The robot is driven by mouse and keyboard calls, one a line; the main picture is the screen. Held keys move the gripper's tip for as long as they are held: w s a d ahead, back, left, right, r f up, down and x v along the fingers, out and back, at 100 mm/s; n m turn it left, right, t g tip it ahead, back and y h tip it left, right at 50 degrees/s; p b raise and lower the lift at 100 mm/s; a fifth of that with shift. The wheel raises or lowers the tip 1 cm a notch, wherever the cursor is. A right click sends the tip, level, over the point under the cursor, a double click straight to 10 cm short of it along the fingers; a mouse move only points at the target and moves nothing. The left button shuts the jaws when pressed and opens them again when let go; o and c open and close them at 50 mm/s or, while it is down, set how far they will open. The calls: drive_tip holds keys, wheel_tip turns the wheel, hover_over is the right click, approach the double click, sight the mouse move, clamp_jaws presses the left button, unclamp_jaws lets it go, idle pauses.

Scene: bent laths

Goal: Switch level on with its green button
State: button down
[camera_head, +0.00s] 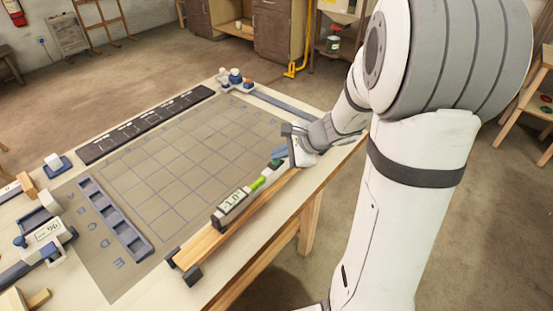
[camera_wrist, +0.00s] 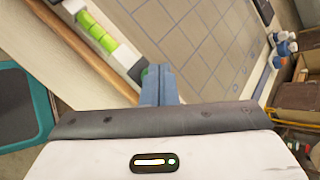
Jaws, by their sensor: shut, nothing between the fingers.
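The level (camera_head: 233,202) lies on a wooden lath along the table's near edge in the head view. Its display reads about -1.0°, and its vial (camera_head: 257,184) is bright green. In the wrist view the level (camera_wrist: 98,34) runs across the upper left, with the green vial showing. A bit of the green button (camera_wrist: 144,73) shows beside my fingertips, which hide the rest. My gripper (camera_head: 279,154) is at the level's far end in the head view. In the wrist view my gripper (camera_wrist: 158,69) is shut and empty. Whether it touches the button I cannot tell.
The lath (camera_head: 205,245) sits in dark end holders. A gridded mat (camera_head: 175,155) covers the table's middle and is mostly clear. A dark slotted strip (camera_head: 145,125) lies along the back edge. A numbered device (camera_head: 47,232) stands at the left. A teal-edged stool (camera_wrist: 22,105) is below the table.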

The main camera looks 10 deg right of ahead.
sight(279, 165)
drive_tip(key=shift+r, duration=0.35)
wheel_tip(279, 165, up, 6)
drive_tip(key=p, duration=0.4)
drive_tip(key=shift+a+f, duration=0.1)
drive_tip(key=shift+f, duration=0.05)
idle(0.3)
drive_tip(key=s+a+r+n+g+h, duration=0.2)
drive_tip(key=s+a+r+n+g, duration=0.15)
drive_tip(key=s+n, duration=0.55)
drive_tip(key=s+d+r+n+h, duration=0.2)
drive_tip(key=s+d+n+h, duration=0.1)
drive_tip(key=s+n, duration=0.5)
drive_tip(key=s+h, duration=0.1)
drive_tip(key=s, duration=0.2)
drive_tip(key=shift+s+r+h, duration=0.2)
drive_tip(key=shift+s+h, duration=0.15)
drive_tip(key=shift+h, duration=0.05)
